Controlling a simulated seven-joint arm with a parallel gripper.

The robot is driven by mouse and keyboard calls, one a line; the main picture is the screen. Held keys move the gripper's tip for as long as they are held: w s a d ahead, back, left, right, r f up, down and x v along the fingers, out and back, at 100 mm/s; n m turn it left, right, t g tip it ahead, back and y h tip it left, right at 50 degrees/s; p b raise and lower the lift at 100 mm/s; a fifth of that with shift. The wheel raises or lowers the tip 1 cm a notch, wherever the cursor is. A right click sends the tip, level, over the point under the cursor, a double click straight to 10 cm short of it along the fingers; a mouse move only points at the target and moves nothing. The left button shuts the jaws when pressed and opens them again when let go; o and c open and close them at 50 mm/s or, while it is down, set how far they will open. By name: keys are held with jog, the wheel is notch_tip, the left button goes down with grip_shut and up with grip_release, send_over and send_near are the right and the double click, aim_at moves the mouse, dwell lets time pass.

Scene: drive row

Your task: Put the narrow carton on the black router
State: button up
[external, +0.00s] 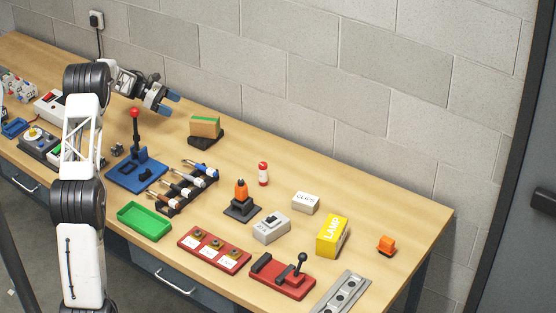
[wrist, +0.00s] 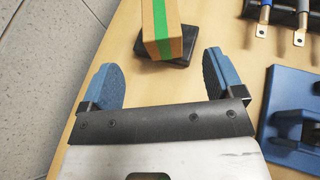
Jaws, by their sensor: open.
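The narrow carton (external: 204,129) is brown with a green stripe and sits on top of the flat black router (external: 207,141), near the wall side of the bench. In the wrist view the carton (wrist: 150,26) stands over the router (wrist: 176,55), at the top of the picture; its upper end is cut off. My gripper (external: 171,102) is open and empty, left of the carton in the external view and apart from it. In the wrist view its blue fingers (wrist: 160,75) are spread, with bare bench between them and the carton just beyond.
A blue base with a red-knobbed lever (external: 135,150) and a rack of handled tools (external: 185,186) stand near the router. A green tray (external: 145,220), an orange-topped device (external: 241,200) and a yellow lamp box (external: 332,236) are farther off. The wall runs behind the bench.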

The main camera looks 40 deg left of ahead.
dwell(0.4)
jog(key=s+d+r+m+g+y, duration=0.1)
jog(key=s+d+r+m+y, duration=0.15)
jog(key=s+d+r, duration=0.6)
jog(key=s+d+r+m+g+y, duration=0.1)
jog(key=s+d+r+m+g, duration=0.25)
jog(key=d, duration=0.85)
jog(key=s+d+r+m+y, duration=0.2)
jog(key=s+d+r+m, duration=0.25)
jog(key=s+d, duration=0.55)
jog(key=s+d+r+m+y, duration=0.1)
jog(key=s+d+m+y, duration=0.15)
jog(key=s+d, duration=0.45)
jog(key=s+d+r+m+y, duration=0.2)
jog(key=s+d+m, duration=0.15)
jog(key=s, duration=0.75)
jog(key=s+d+f+m+t+y, duration=0.1)
jog(key=s+f+m, duration=0.1)
jog(key=s, duration=0.7)
jog(key=s+d+f+m+t+y, duration=0.1)
jog(key=s+d+f+m, duration=0.1)
jog(key=s, duration=0.6)
jog(key=shift+s+d+f+m+y, duration=0.35)
jog(key=shift+f+m, duration=0.15)
jog(key=shift+m, duration=0.55)
